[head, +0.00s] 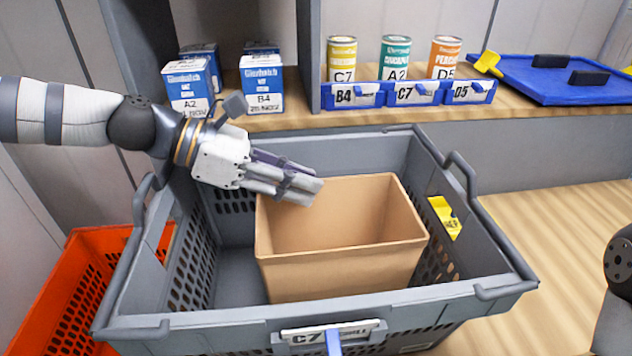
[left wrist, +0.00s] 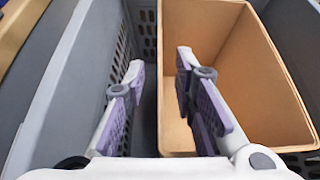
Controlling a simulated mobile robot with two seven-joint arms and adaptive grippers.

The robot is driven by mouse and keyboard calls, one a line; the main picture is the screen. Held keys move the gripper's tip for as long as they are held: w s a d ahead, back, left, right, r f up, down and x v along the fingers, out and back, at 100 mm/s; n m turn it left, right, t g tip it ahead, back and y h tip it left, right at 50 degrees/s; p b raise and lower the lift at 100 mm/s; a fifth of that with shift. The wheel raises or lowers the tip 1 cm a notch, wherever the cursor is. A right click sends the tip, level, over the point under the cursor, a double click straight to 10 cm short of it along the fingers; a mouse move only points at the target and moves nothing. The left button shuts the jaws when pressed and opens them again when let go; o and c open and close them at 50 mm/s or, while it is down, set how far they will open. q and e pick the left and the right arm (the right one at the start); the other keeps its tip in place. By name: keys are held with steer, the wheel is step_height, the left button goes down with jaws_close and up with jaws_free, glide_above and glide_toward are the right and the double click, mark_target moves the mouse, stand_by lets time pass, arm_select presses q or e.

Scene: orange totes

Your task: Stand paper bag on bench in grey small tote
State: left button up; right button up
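An open-topped tan paper bag (head: 340,272) stands upright inside the grey small tote (head: 150,327), toward its right side. My left gripper (head: 304,184) reaches in from the left, over the bag's left rim. In the left wrist view, the left gripper (left wrist: 157,78) is open. One finger is outside the bag's left wall and the other overlaps the opening of the bag (left wrist: 215,45). I cannot tell whether either finger touches the wall. The grey tote also shows in the left wrist view (left wrist: 65,85). My right gripper is out of view.
Behind the tote, a wooden bench (head: 300,121) holds blue-white boxes (head: 263,84), several cans (head: 395,58) in blue-fronted holders, and a blue tray (head: 555,82). An orange tote (head: 50,300) is at lower left.

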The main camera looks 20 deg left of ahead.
arm_select(q)
steer(key=p+v, duration=0.1)
steer(key=v, duration=0.7)
steer(key=shift+a+r+p, duration=0.15)
steer(key=shift+a+p, duration=0.05)
steer(key=shift+p, duration=0.1)
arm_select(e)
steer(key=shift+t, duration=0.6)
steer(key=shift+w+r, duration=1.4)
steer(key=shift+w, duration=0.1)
arm_select(q)
steer(key=shift+s, duration=0.1)
